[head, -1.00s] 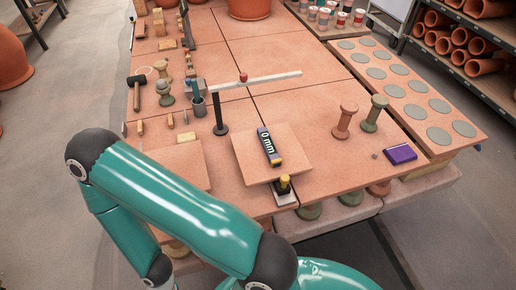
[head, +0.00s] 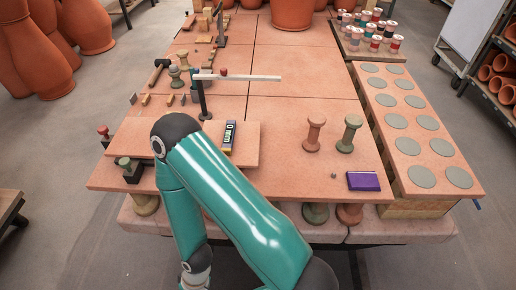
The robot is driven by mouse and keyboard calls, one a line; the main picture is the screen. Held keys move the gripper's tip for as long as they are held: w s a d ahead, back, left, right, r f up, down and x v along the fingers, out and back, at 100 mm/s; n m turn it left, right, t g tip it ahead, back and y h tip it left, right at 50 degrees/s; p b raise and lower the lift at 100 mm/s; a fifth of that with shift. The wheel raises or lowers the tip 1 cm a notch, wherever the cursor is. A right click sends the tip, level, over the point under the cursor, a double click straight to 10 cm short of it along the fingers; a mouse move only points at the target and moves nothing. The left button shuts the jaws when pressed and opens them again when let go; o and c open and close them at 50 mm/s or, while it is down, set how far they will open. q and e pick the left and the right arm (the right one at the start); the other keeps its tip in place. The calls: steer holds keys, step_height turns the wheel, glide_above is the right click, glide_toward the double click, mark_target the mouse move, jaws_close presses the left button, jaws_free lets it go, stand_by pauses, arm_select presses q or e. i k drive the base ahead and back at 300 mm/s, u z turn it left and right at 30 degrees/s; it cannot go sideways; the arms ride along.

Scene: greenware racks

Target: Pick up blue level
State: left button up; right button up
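A small dark blue level (head: 229,137) marked "0 mm", with a yellow end, lies in the head view on a square clay board (head: 252,143) on the table, left of the centre. The elbow and upper link of one teal arm of mine stand in front of that board, close to the level's left and near side. I see no contact between the arm and the level. The arm bends back down toward the bottom edge. Neither gripper shows in this view.
A dark post with a pale bar (head: 238,77) stands just behind the level. Green and clay spools (head: 349,133) and a purple block (head: 364,181) stand to the right. A rack board with grey discs (head: 421,177) runs along the right side. The middle slabs are clear.

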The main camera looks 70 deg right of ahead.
mark_target(227, 145)
steer(key=k, duration=1.15)
steer(key=z, duration=0.65)
steer(key=i, duration=0.95)
